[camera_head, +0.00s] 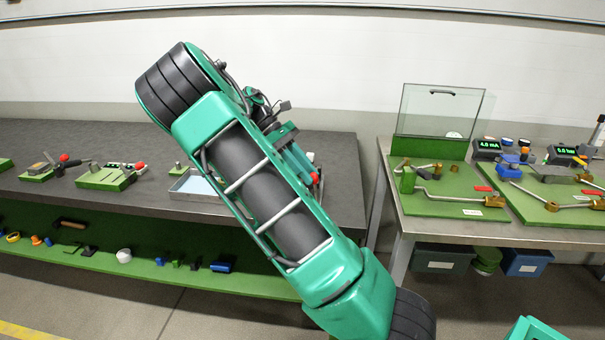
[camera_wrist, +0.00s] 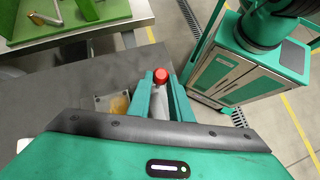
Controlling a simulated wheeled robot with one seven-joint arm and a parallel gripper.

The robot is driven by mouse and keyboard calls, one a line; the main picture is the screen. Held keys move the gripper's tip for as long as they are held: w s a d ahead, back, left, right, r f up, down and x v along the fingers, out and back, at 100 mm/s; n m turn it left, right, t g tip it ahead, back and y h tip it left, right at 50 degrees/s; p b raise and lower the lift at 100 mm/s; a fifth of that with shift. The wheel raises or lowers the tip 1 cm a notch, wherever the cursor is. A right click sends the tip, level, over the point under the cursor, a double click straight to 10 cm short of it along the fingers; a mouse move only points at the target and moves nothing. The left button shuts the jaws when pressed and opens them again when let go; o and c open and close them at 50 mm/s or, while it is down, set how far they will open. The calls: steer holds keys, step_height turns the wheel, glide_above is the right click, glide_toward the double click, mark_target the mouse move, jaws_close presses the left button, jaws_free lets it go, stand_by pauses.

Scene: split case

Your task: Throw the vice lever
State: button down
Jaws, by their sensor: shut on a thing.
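The vice lever shows in the wrist view as a pale grey rod (camera_wrist: 159,103) with a round red knob (camera_wrist: 160,76) at its end. My gripper (camera_wrist: 163,90) has its two green fingers on either side of the rod, shut on it just below the knob. In the head view my arm crosses the middle and hides most of the gripper and the vice. A bit of red (camera_head: 315,178) shows at the arm's right edge. A small brass-coloured part (camera_wrist: 119,104) lies left of the fingers in the wrist view.
A dark bench (camera_head: 35,195) carries green fixtures (camera_head: 105,178) with red-knobbed levers at left and a shallow tray (camera_head: 190,187) beside my arm. A second bench at right holds green boards (camera_head: 445,205), brass fittings and a clear upright panel (camera_head: 435,112). A gap separates the benches.

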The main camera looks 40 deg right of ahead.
steer(key=shift+s+f, duration=0.1)
steer(key=shift+s, duration=0.1)
steer(key=c, duration=1.6)
jaws_free()
steer(key=shift+w, duration=0.1)
steer(key=shift+w+r, duration=0.15)
steer(key=shift+r, duration=0.05)
steer(key=v, duration=1)
steer(key=shift+w+a+r, duration=0.1)
steer(key=shift+a, duration=0.05)
